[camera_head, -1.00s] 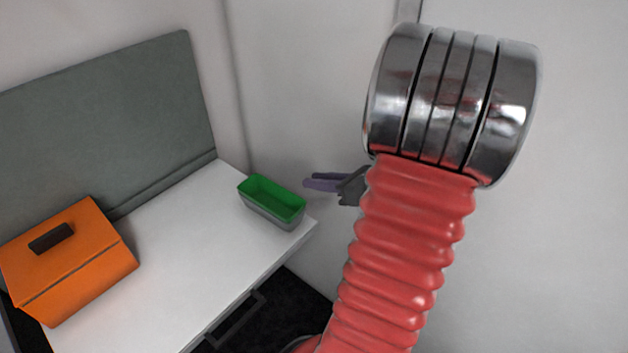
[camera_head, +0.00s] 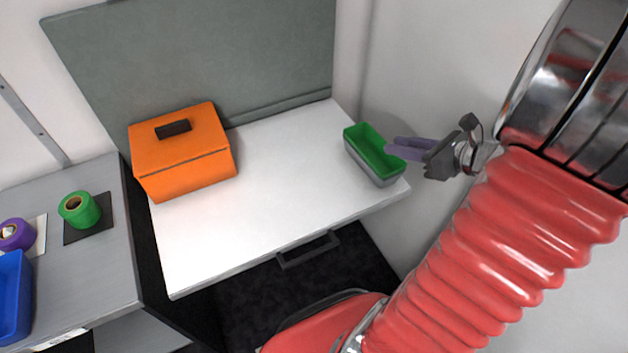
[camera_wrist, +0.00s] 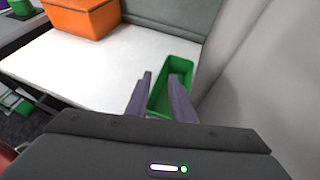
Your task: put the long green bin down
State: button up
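The long green bin (camera_head: 372,138) is green inside with a grey lower outside. It stands upright at the right end of the white table, near the corner; I cannot tell if its whole base rests on the tabletop. It also shows in the wrist view (camera_wrist: 180,68), beyond and between my fingers. My gripper (camera_head: 392,148) has purple fingers and sits at the bin's right side, fingertips overlapping its rim in the head view.
The white table (camera_head: 245,235) has clear space left of the bin. An orange box (camera_head: 185,165) with a dark handle stands at its back left. A grey side table (camera_head: 85,270) holds a green roll (camera_head: 85,210), a purple roll (camera_head: 14,236) and a blue bin (camera_head: 12,300). Walls stand close behind and right.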

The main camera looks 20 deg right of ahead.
jog(key=s+a+r+n+g+y, duration=0.15)
jog(key=a+n+g, duration=0.45)
jog(key=a+n, duration=1.05)
jog(key=s+a+r+n+h, duration=0.5)
jog(key=a+n, duration=0.5)
jog(key=n, duration=0.6)
jog(key=shift+a+v, duration=0.25)
jog(key=shift+v, duration=0.9)
jog(key=shift+w+a, duration=0.1)
jog(key=shift+a, duration=0.05)
